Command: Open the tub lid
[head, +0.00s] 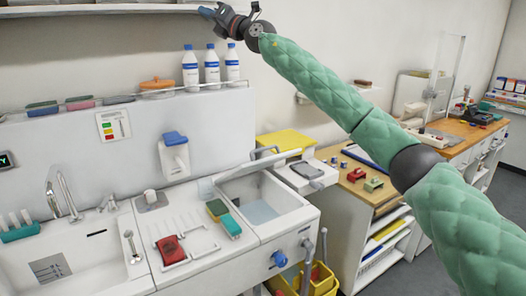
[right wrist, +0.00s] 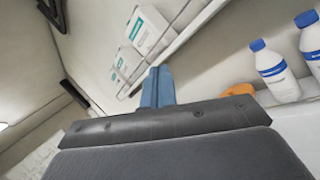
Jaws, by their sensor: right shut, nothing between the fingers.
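A white tub (head: 304,207) is set in the right end of the counter. Its inside shows, with a blue-grey bottom or water. A pale panel with a grey bar-like handle (head: 276,154) stands at its rear edge and looks like its lid; I cannot tell its exact angle. My right gripper (head: 206,12) is high up near the wall, above the bottles and far from the tub. Its blue fingers (right wrist: 157,87) are shut and empty. My left gripper is not in view.
A sponge (head: 231,226) lies beside the tub; a yellow bin (head: 318,283) stands below.

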